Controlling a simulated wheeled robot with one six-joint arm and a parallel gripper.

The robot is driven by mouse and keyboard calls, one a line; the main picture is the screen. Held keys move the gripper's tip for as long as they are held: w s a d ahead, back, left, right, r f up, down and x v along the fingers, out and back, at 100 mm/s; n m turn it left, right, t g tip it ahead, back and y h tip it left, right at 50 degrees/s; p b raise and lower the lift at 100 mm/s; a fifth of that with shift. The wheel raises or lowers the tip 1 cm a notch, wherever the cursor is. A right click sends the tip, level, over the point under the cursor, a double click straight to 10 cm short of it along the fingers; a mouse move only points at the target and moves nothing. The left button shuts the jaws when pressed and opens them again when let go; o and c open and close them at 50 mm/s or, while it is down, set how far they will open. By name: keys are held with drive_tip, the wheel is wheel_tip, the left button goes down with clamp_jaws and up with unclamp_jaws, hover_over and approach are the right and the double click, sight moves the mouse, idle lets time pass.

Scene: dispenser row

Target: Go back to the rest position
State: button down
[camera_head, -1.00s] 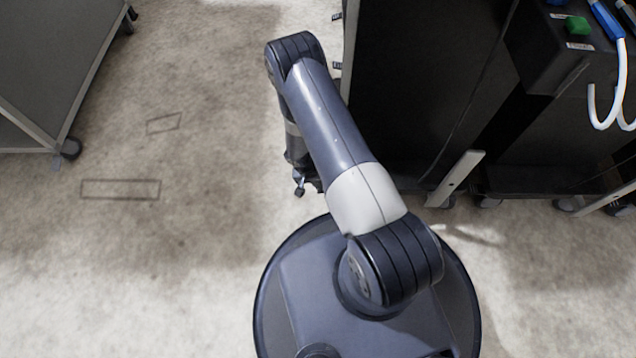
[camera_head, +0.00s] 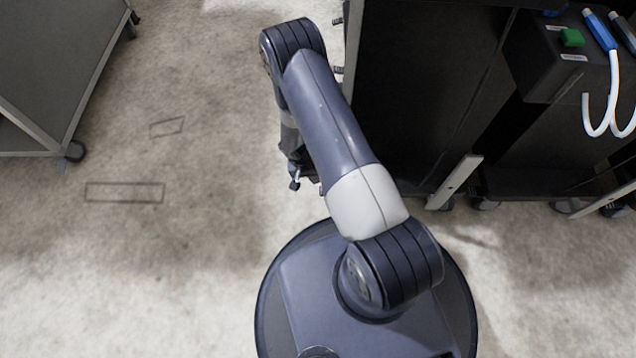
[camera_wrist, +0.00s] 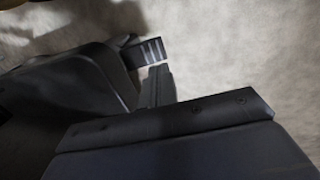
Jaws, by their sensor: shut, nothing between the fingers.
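My arm is folded above my round base in the head view, with its elbow toward the top of the picture. My gripper (camera_head: 306,182) hangs below the forearm, left of the white arm section and mostly hidden by the arm. It is over bare floor, apart from the dark cabinet. In the wrist view dark gripper parts (camera_wrist: 160,85) fill the lower half against the pale floor. Nothing is held.
A dark cabinet (camera_head: 405,95) stands close right of my arm. A black dispenser box (camera_head: 545,70) with a green button (camera_head: 572,37) and white curved tubes (camera_head: 612,100) is at the right. A grey cart (camera_head: 55,60) stands at the far left. The floor (camera_head: 190,240) between is clear.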

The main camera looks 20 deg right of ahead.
sight(323, 191)
drive_tip(key=p+v, duration=0.2)
drive_tip(key=v, duration=0.5)
drive_tip(key=shift+a+r, duration=0.25)
drive_tip(key=shift+a, duration=0.2)
drive_tip(key=shift+w, duration=0.1)
drive_tip(key=b+x, duration=0.1)
drive_tip(key=x, duration=0.3)
drive_tip(key=d+b+x, duration=0.1)
drive_tip(key=b+x, duration=0.1)
drive_tip(key=x, duration=0.3)
drive_tip(key=b+x, duration=0.1)
drive_tip(key=x, duration=0.3)
drive_tip(key=shift+s+d+f+b, duration=0.1)
drive_tip(key=shift+s+d+b, duration=0.2)
drive_tip(key=shift+s+b, duration=0.1)
drive_tip(key=shift+w+f, duration=0.1)
drive_tip(key=shift+f, duration=0.15)
drive_tip(key=shift+r, duration=0.1)
